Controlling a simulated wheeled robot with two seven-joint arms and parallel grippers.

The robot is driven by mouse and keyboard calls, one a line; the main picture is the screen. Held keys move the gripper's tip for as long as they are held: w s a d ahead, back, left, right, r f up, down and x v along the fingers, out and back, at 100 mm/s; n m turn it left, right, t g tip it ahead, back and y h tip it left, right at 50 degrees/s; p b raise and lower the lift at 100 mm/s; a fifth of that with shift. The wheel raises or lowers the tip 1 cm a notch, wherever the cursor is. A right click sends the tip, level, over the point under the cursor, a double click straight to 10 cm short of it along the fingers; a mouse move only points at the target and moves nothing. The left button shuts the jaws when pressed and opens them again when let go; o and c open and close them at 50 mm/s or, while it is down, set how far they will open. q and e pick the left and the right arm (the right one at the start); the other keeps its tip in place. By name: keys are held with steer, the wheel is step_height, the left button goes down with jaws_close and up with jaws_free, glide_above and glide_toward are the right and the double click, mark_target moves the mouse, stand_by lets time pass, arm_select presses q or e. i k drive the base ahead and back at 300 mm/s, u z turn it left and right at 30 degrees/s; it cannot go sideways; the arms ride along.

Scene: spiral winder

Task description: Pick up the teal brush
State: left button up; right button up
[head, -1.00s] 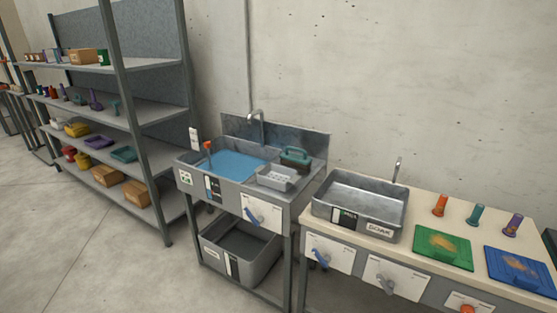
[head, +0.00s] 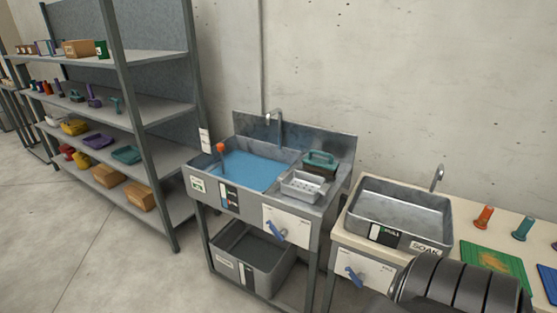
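A block with a teal handle and a dark lower body (head: 320,160), which looks like a brush, sits at the back right of the sink unit (head: 228,200), behind a pale perforated tray (head: 302,186). A small upright teal piece (head: 523,229) stands on the table at the right, beside an orange one (head: 484,217). I cannot tell whether that piece is a brush. Neither of my grippers shows in the head view. A dark ribbed part of my arm covers the lower right corner.
The sink basin holds blue liquid (head: 250,170). A metal SOAK basin (head: 400,212) and a green board (head: 493,262) are on the table to its right. A grey bin (head: 255,262) sits below the sink. Loaded shelves (head: 150,108) stand at the left. Open floor lies in front.

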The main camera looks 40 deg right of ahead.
mark_target(328, 168)
steer(key=u, duration=0.05)
steer(key=i, duration=0.7)
steer(key=z, duration=0.8)
steer(key=i, duration=0.45)
steer(key=z, duration=0.5)
